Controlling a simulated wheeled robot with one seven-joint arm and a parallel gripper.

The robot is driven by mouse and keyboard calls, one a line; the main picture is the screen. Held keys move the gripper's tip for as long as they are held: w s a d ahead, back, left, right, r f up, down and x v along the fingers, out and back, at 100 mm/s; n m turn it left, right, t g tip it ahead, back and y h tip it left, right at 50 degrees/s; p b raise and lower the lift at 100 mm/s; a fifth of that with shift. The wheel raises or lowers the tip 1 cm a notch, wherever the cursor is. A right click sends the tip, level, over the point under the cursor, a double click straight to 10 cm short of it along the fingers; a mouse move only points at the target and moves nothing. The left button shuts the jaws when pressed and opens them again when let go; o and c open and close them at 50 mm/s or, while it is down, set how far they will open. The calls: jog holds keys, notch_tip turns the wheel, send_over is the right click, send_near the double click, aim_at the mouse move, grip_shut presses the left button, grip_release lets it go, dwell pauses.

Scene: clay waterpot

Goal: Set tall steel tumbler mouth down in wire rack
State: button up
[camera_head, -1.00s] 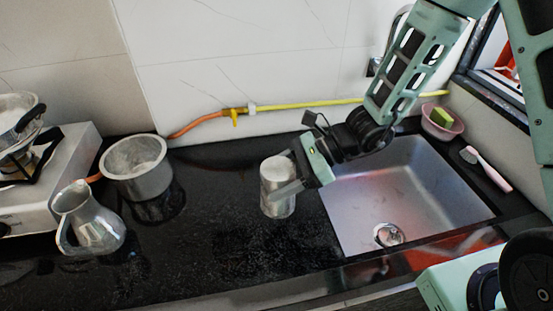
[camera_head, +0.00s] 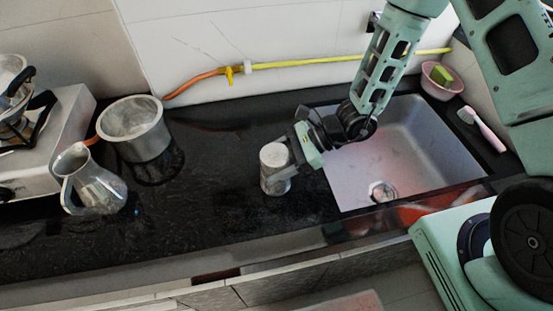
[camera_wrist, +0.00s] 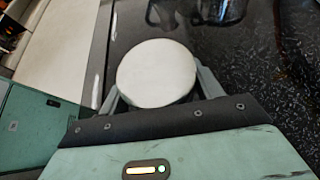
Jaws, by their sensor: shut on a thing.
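The steel tumbler (camera_head: 276,170) is a grey metal cylinder above or on the black counter, left of the sink. Its upper end shows as a flat, pale, closed-looking disc, also seen from above in the wrist view (camera_wrist: 156,73). My gripper (camera_head: 289,170) is shut on the tumbler from its right side, with a finger on each side of it in the wrist view. The tumbler looks roughly upright. I cannot tell whether its lower end touches the counter. No wire rack is in view.
A steel pot (camera_head: 133,128) and a steel jug (camera_head: 97,187) stand at the left, beside a stove (camera_head: 58,140). The sink (camera_head: 400,150) is at the right. A pink bowl (camera_head: 441,82) and a brush (camera_head: 482,128) lie beyond it. The counter between jug and tumbler is clear.

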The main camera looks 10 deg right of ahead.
jog(key=shift+f, duration=0.1)
jog(key=shift+f, duration=0.15)
jog(key=o, duration=1)
jog(key=b+v, duration=0.3)
jog(key=v, duration=1.4)
jog(key=s+a+r+n+h, duration=0.3)
jog(key=s+n, duration=0.3)
jog(key=n, duration=0.2)
jog(key=s+a+r+n+h, duration=0.3)
jog(key=s+n+h, duration=0.1)
jog(key=n, duration=0.5)
jog(key=s+a+r+n+h, duration=0.4)
jog(key=s+n, duration=0.3)
jog(key=n, duration=0.1)
jog(key=shift+s+n+h, duration=0.3)
jog(key=shift+s+n, duration=0.05)
jog(key=shift+n, duration=0.05)
